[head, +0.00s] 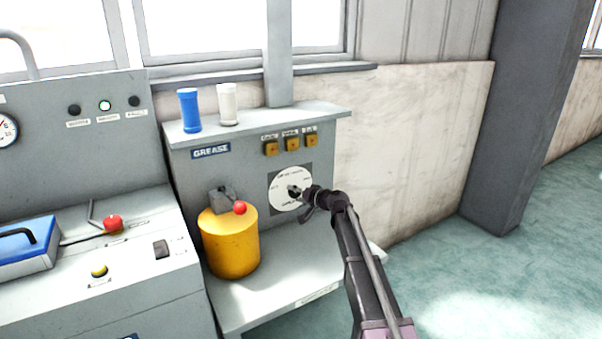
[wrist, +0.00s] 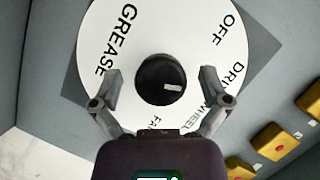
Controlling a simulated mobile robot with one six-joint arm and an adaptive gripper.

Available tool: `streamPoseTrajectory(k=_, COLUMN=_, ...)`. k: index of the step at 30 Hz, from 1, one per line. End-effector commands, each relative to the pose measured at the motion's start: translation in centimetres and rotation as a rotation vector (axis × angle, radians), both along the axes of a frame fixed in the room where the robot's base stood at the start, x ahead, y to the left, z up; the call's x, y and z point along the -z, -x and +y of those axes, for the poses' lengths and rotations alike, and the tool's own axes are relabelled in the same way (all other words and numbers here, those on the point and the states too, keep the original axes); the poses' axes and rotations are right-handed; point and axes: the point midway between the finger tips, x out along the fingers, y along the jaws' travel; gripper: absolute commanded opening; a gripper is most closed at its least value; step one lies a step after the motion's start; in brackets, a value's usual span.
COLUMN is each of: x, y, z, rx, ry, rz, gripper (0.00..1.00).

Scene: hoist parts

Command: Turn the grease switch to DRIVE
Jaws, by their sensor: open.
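The grease switch is a round black knob (wrist: 160,78) with a pale pointer mark, at the centre of a white dial (wrist: 185,25). The dial reads GREASE at upper left, OFF at upper right, DRIVE and WHEEL at right; a lower label is partly hidden. The mark sits right of the knob's centre and slightly low, on the DRIVE WHEEL side. My gripper (wrist: 160,76) is open, one finger on each side of the knob with visible gaps. In the head view, my gripper (head: 306,197) is at the dial (head: 283,203) and hides part of it.
Yellow buttons (head: 292,144) sit above the dial, under a shelf with a blue cup (head: 189,110) and a white cup (head: 228,104). A yellow canister (head: 230,245) stands left of the dial. A console (head: 110,285) is farther left. Open floor (head: 480,290) lies right.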

Motion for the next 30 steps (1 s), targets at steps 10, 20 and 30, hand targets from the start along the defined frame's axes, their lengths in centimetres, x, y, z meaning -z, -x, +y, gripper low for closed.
streamPoseTrajectory(k=10, x=2.7, y=7.7, z=-3.1, rx=-0.068, ry=0.179, rz=0.074, gripper=0.96)
streamPoseTrajectory(k=20, x=8.2, y=21.7, z=-10.7, rx=-0.136, ry=0.539, rz=0.294, gripper=0.96)
streamPoseTrajectory(k=30, x=12.6, y=33.7, z=-19.5, rx=-0.118, ry=0.881, rz=0.561, gripper=0.96)
